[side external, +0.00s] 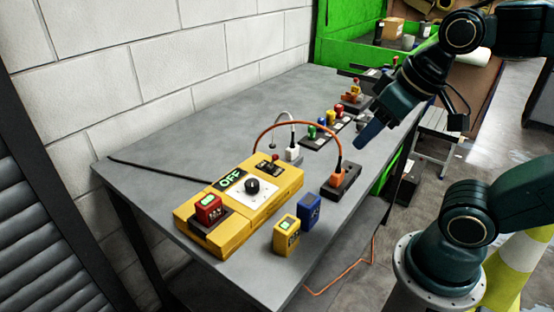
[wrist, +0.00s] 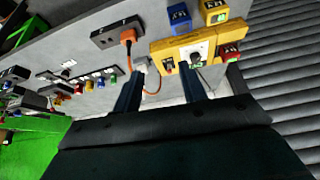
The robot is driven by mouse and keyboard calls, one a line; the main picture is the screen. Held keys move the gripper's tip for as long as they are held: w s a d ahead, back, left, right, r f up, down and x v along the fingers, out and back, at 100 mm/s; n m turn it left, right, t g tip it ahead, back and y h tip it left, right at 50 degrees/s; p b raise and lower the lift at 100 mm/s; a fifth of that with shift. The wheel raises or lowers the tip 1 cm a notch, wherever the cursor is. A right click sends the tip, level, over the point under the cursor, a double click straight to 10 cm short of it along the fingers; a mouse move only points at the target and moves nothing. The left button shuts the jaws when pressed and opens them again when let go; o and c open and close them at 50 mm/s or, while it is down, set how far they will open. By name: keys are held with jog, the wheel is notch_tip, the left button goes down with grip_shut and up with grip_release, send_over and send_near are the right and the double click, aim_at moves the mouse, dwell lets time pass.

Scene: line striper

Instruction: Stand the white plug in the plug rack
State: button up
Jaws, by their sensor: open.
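The white plug (side external: 293,153) stands upright behind the yellow box, with a pale cable arching from its top. In the wrist view the white plug (wrist: 140,66) shows just beyond the left finger. A dark block (side external: 345,183), seemingly the plug rack, lies on the bench and holds the upright orange plug (side external: 338,173). The block also shows in the wrist view (wrist: 104,38). My gripper (side external: 370,134) is above the bench, right of the white plug in the side view. Its two fingers (wrist: 162,92) are apart with nothing held between them.
The yellow control box (side external: 240,205) with an OFF display carries a red block (side external: 208,209) and the orange cable's other end. A yellow block (side external: 286,235) and a blue block (side external: 309,211) stand in front. A strip of coloured pieces (side external: 322,128) lies farther back.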

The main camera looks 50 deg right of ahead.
jog(key=w+d+m+g+h, duration=0.1)
jog(key=w+d+m, duration=0.1)
jog(key=w+m, duration=0.35)
jog(key=m+g+h, duration=0.4)
jog(key=m+h, duration=0.2)
jog(key=m, duration=0.5)
send_near(290, 149)
jog(key=shift+s+a+r, duration=0.15)
jog(key=shift+a+r, duration=0.1)
jog(key=shift+r, duration=0.1)
jog(key=shift+w+a+f+m+h, duration=0.1)
jog(key=shift+w+f+m+h, duration=0.3)
jog(key=shift+f, duration=0.15)
jog(key=shift+f, duration=0.1)
jog(key=shift+x, duration=4.95)
jog(key=shift+s, duration=0.2)
jog(key=shift+c, duration=0.4)
